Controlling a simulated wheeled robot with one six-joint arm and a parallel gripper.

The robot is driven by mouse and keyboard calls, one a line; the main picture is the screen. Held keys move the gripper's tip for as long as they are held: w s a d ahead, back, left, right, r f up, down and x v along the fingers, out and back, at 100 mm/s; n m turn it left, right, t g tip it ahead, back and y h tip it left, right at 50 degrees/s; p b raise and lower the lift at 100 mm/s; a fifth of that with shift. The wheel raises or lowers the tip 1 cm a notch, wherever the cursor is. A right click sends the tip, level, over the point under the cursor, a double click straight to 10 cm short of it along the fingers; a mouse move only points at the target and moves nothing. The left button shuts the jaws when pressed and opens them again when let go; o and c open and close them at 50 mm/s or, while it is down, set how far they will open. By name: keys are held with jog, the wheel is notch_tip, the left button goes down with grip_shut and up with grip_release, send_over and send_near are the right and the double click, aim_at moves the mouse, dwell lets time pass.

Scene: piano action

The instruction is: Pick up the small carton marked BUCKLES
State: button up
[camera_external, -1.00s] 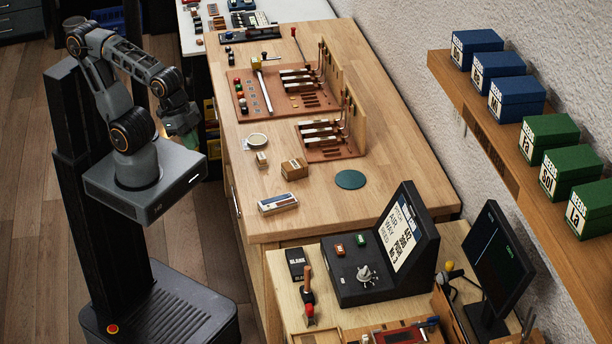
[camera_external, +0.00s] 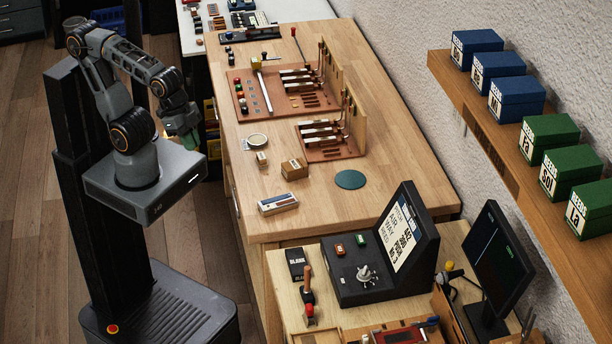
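No lettering reading BUCKLES can be made out at this size. A small tan carton (camera_external: 262,158) sits on the wooden bench, below a round pale dish. A larger brown carton (camera_external: 294,169) with a pale label sits to its right. I cannot tell which of them bears the mark. My gripper (camera_external: 190,141) hangs to the left of the bench edge, apart from both cartons. Something green shows at its end. I cannot tell whether this is part of the gripper or a held thing, and the fingers are not clear.
A white-and-blue box (camera_external: 278,204) lies near the bench's front left. A round green mat (camera_external: 350,180) lies to the right of the cartons. A brown tray (camera_external: 268,98) with piano parts fills the bench behind. A dark console (camera_external: 370,270) stands in front.

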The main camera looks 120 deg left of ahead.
jog(key=o, duration=1.7)
